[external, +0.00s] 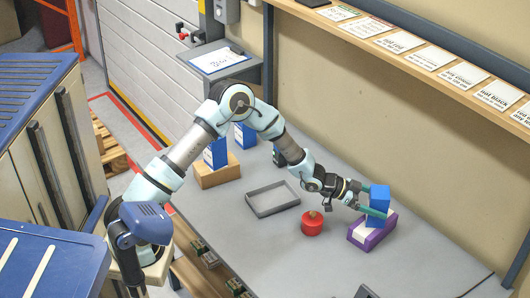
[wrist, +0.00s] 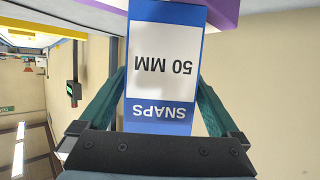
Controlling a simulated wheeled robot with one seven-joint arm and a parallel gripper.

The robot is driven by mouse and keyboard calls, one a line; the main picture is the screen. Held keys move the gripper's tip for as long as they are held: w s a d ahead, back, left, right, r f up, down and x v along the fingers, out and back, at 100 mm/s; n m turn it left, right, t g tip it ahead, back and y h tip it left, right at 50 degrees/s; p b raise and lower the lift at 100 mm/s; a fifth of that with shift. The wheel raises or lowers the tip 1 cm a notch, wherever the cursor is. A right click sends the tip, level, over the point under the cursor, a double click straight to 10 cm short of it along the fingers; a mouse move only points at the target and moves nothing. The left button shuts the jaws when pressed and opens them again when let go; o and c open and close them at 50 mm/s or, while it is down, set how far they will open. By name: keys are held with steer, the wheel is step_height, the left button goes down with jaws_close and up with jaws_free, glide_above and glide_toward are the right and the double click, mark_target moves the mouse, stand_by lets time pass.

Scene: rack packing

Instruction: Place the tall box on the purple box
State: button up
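The tall box (external: 379,197) is blue with a white label. It stands upright at the purple box (external: 389,229), and its lower end meets or nearly meets the purple top; I cannot tell whether it rests there. In the wrist view the tall box (wrist: 165,60) shows upside-down lettering, "SNAPS 50 MM", with a strip of the purple box (wrist: 225,12) at the top edge. My gripper (external: 376,201) reaches in from the left, with its green fingers on both sides of the tall box. In the wrist view my gripper (wrist: 164,80) has both fingers against the box's sides.
A red round container (external: 312,224) stands left of the purple box. An empty grey tray (external: 272,199) lies farther left. A cardboard box (external: 218,173) with a blue box (external: 215,153) stands at the back left. A shelf (external: 440,78) with labels runs above. The front of the table is mostly clear.

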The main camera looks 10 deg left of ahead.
steer(key=shift+r, duration=0.1)
steer(key=shift+a+r, duration=0.15)
steer(key=b+v, duration=0.2)
steer(key=v, duration=0.9)
steer(key=shift+a, duration=0.35)
steer(key=w+a+f+n+t+y, duration=0.1)
steer(key=w+a+n+t+y, duration=0.4)
steer(key=a, duration=0.7)
steer(key=w+a+f+n+y, duration=0.1)
steer(key=w+a+n+y, duration=0.15)
steer(key=w+a, duration=0.65)
steer(key=s+a+n+y, duration=0.2)
steer(key=s+a, duration=0.1)
steer(key=a, duration=0.6)
steer(key=s+a+n+y, duration=0.2)
steer(key=a, duration=0.7)
steer(key=s+a+n+g+y, duration=0.1)
steer(key=s+a+n+g, duration=0.2)
steer(key=s+a, duration=0.8)
steer(key=shift+a+r+n+y, duration=0.2)
steer(key=shift+r+n+y, duration=0.2)
steer(key=shift+n, duration=0.75)
